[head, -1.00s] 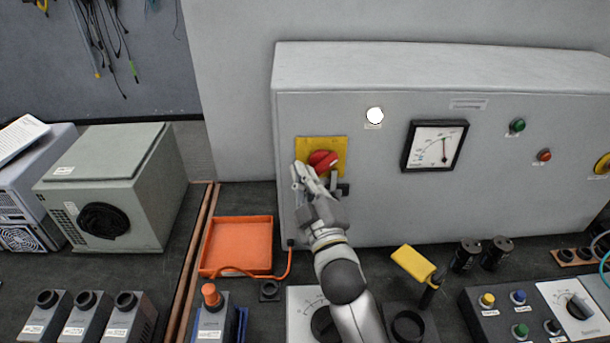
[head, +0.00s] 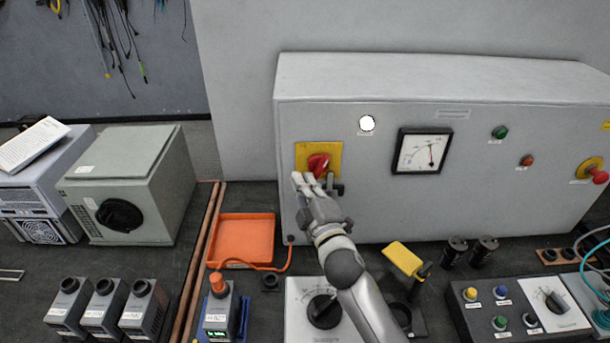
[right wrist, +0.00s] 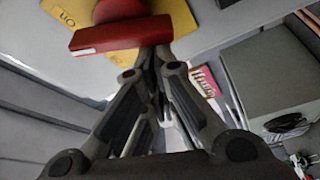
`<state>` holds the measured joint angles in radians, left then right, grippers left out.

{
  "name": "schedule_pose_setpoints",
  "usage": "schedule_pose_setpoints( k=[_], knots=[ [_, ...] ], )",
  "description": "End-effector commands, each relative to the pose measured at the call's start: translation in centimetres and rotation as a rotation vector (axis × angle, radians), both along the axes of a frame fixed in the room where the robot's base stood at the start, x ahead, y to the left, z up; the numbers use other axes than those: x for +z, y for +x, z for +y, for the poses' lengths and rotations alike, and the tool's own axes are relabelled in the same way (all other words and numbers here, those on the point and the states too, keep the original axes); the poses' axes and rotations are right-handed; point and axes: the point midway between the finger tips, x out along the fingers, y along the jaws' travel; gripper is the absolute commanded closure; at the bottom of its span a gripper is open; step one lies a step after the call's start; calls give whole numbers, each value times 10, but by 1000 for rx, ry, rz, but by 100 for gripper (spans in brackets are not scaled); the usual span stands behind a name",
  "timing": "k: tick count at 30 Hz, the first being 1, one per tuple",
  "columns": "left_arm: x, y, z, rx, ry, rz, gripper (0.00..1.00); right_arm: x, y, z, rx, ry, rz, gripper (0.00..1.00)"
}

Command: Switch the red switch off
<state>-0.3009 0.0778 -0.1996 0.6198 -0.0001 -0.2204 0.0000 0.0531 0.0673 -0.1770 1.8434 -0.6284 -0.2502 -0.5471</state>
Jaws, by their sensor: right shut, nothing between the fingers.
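The red switch (head: 318,163) is a rotary handle on a yellow plate (head: 333,152) at the left of the grey cabinet's front. In the right wrist view the red handle (right wrist: 120,34) lies across the top, with the word "On" on the yellow plate (right wrist: 62,12). My right gripper (head: 300,178) is at the lower left of the switch, its fingers closed together and empty. In the right wrist view the closed fingers (right wrist: 152,62) reach up just below and right of the handle. I cannot tell whether they touch it. My left gripper is not in view.
The grey cabinet (head: 430,215) carries a white lamp (head: 367,123), a gauge (head: 422,151), small buttons and a red emergency knob (head: 599,176). An orange tray (head: 246,240), a yellow-topped tool (head: 403,258) and control boxes (head: 520,312) stand on the bench below.

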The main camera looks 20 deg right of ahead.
Motion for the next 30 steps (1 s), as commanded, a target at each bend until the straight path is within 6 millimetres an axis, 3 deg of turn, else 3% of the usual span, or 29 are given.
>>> schedule_pose_setpoints(
  k=[1,3,15,30],
  knots=[
    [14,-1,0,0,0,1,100,5,0,-2,0,-48,16,100],
    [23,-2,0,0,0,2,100,3,0,-3,-2,-113,34,100],
    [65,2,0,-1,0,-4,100,-10,-2,-11,-1,-479,136,100],
    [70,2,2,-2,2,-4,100,-24,-6,-26,-4,-512,150,100]
  ],
)
